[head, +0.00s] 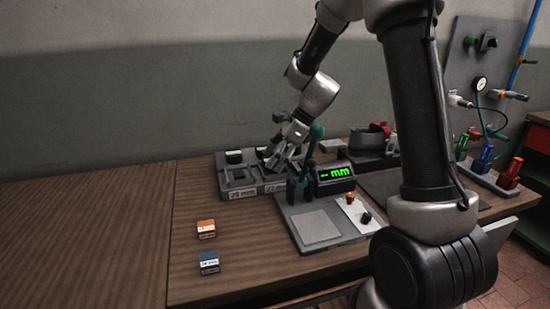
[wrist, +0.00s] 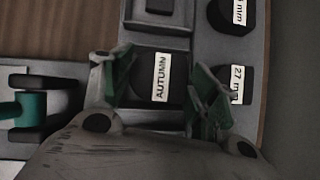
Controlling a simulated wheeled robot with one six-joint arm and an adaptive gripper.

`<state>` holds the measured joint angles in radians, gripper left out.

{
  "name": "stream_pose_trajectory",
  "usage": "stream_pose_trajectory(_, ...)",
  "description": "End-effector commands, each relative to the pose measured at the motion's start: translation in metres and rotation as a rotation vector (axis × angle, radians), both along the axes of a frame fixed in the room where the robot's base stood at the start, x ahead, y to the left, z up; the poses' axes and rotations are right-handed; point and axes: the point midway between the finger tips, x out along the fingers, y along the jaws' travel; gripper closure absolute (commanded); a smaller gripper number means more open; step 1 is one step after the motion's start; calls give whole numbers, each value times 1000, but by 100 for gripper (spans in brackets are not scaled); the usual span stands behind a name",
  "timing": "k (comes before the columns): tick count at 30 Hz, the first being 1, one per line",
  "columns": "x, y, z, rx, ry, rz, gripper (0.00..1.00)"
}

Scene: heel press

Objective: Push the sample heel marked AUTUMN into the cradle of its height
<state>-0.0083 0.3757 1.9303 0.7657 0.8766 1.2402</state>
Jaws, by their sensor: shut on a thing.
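In the head view my gripper (head: 284,152) is at the block's right part, and the heel is hard to make out there. The cradle block (head: 238,193) has height labels on its front; one seems to read 25 mm. Two dark rounded pieces with mm labels, one 27 mm (wrist: 237,84), show at the right in the wrist view. Whether AUTUMN is seated I cannot tell.
A gauge with a green lever (head: 315,132) and a display (head: 335,175) showing "-- mm" stands close right of my gripper. An orange block (head: 206,229) and a blue block (head: 209,263) lie on the table in front. The table's left is clear.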

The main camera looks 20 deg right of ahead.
Motion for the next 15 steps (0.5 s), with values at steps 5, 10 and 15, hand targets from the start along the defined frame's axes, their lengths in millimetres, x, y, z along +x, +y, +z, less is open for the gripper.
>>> stream_pose_trajectory(5,-1,0,-3,-1,3,1,69)
stream_pose_trajectory(10,-1,0,-3,-2,4,1,37)
stream_pose_trajectory(15,-1,0,-3,-2,5,0,15)
